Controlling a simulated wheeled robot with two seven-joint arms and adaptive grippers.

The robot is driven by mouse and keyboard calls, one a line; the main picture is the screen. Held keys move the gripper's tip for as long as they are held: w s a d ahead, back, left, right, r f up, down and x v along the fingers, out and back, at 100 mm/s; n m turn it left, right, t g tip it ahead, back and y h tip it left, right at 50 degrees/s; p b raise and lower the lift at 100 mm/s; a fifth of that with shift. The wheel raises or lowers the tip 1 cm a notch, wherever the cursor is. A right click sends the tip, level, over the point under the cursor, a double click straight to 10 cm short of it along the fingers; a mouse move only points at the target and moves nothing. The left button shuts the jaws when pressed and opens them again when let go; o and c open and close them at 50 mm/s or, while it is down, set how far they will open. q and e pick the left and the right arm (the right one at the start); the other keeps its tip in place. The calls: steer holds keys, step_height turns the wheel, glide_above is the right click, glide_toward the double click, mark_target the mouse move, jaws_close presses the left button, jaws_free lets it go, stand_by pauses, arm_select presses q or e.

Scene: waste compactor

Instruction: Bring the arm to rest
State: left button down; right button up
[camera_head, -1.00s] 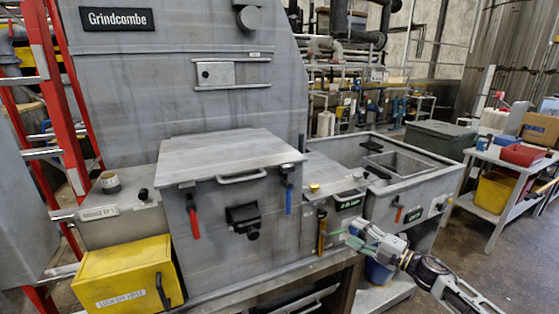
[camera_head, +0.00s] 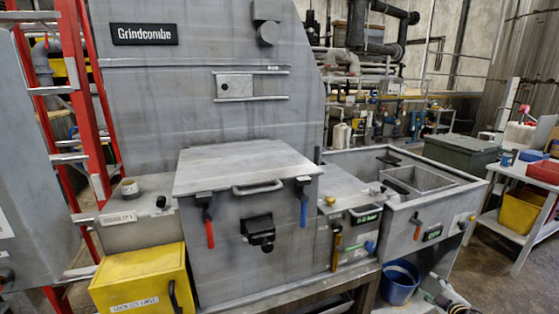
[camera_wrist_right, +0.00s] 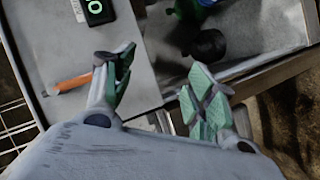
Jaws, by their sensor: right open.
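My right gripper (camera_head: 434,293) shows only in part at the lower right edge of the head view, below the grey sink unit (camera_head: 452,205). In the right wrist view its two green-padded fingers (camera_wrist_right: 162,80) stand wide apart with nothing between them. In that view an orange handle (camera_wrist_right: 70,84) on a grey panel lies beyond the left finger, with a small green-lit display (camera_wrist_right: 96,10) above it. My left gripper is not in view.
A blue bucket (camera_head: 399,284) stands under the sink unit, close to the right gripper. The compactor's closed lid (camera_head: 240,165) and a yellow box (camera_head: 140,277) are further left. A white table (camera_head: 520,180) with bins stands at right, with open floor before it.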

steer(key=s+d+f+m+g+h, duration=0.1)
steer(key=s+d+f+m+g, duration=0.1)
steer(key=s+f, duration=0.45)
steer(key=s+d+f+m+g+h, duration=0.15)
steer(key=s+f, duration=0.25)
steer(key=f, duration=0.6)
steer(key=s+a+f+m+g, duration=0.2)
steer(key=s+f, duration=0.5)
steer(key=f, duration=0.1)
steer(key=s+a+f+m+g, duration=0.1)
steer(key=s+a+f+g, duration=0.2)
steer(key=s+f, duration=0.55)
steer(key=s+a+f+g+y, duration=0.1)
steer(key=s+a+f, duration=0.4)
steer(key=s+a, duration=0.4)
steer(key=s+a+f+m+g+y, duration=0.1)
steer(key=s+a+f+g, duration=0.1)
steer(key=s+a+f, duration=0.3)
steer(key=s+a+f+m+g+y, duration=0.1)
steer(key=s+a+f, duration=0.4)
steer(key=s+a, duration=0.8)
steer(key=s, duration=0.5)
steer(key=shift+s+a+f+y, duration=0.3)
steer(key=shift+s+a+y, duration=0.05)
steer(key=shift+a, duration=0.05)
stand_by(0.9)
